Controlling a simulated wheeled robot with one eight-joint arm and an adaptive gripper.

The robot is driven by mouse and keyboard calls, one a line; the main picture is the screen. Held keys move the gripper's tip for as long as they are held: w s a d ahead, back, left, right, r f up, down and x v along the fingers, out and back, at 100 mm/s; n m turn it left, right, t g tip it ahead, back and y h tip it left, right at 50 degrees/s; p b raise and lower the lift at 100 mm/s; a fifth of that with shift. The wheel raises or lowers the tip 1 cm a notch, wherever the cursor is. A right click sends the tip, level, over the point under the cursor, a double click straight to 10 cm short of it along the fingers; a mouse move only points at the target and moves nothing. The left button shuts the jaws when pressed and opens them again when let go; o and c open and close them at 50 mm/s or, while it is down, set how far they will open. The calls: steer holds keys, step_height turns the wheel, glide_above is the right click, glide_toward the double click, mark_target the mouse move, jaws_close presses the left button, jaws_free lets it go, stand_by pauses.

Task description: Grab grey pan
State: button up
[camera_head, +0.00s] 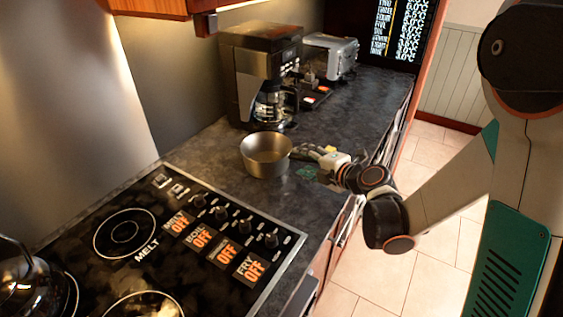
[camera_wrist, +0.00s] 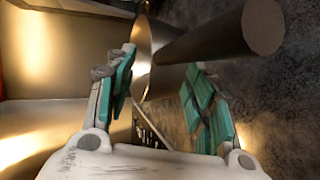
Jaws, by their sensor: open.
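The grey pan (camera_head: 265,153) is a round metal pan standing on the dark countertop, just behind the stove. In the wrist view the pan's metal side (camera_wrist: 145,45) shows between and beyond my fingers. Its thick grey handle (camera_wrist: 205,42) runs to the upper right, above the right finger. My gripper (camera_head: 307,152) is at the pan's right side in the head view, low over the counter. In the wrist view my gripper (camera_wrist: 160,82) is open, with its teal-padded fingers apart and nothing clamped. Whether a finger touches the pan I cannot tell.
A coffee maker (camera_head: 262,75) stands close behind the pan, with a toaster (camera_head: 332,55) farther back. The stove (camera_head: 170,235) with knobs and a kettle (camera_head: 25,280) fills the front left. The counter's edge drops to tiled floor (camera_head: 440,240) on the right.

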mark_target(296, 158)
steer(key=b+x, duration=0.1)
steer(key=x, duration=0.1)
steer(key=b+x, duration=0.1)
steer(key=x, duration=0.2)
steer(key=shift+s+f, duration=0.15)
steer(key=shift+f, duration=0.1)
steer(key=shift+w+a+f, duration=0.1)
steer(key=shift+w+a, duration=0.2)
steer(key=shift+w, duration=0.15)
steer(key=shift+c, duration=0.4)
steer(key=shift+s, duration=0.1)
jaws_close()
